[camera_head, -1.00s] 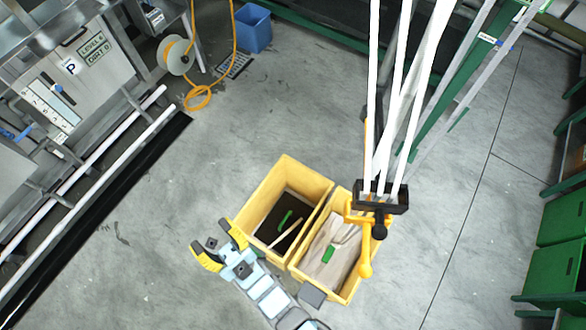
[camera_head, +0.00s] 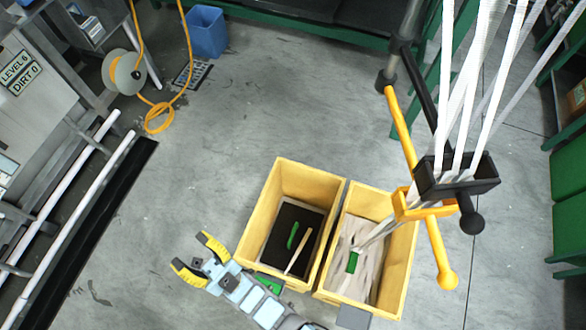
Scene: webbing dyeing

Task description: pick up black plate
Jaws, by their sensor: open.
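My gripper (camera_head: 197,256) has yellow-tipped fingers spread apart with nothing between them. It is to the left of the left yellow bin (camera_head: 256,222), outside its wall. A flat black surface (camera_head: 283,237) shows inside that bin, with a green item (camera_head: 293,236) and a pale stick (camera_head: 299,251) on it. I cannot tell whether this surface is a plate or the bin's dark contents. A black slotted bracket (camera_head: 459,182) with a round knob sits above the right bin, with white webbing running through it. It is apart from my gripper.
The right yellow bin (camera_head: 407,268) holds pale webbing and a green item (camera_head: 353,262). A yellow bar with a ball end (camera_head: 438,255) stands by the bracket. White rails (camera_head: 70,200) line the left. A blue bin (camera_head: 206,32) and cable reel (camera_head: 124,72) stand behind. The middle floor is clear.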

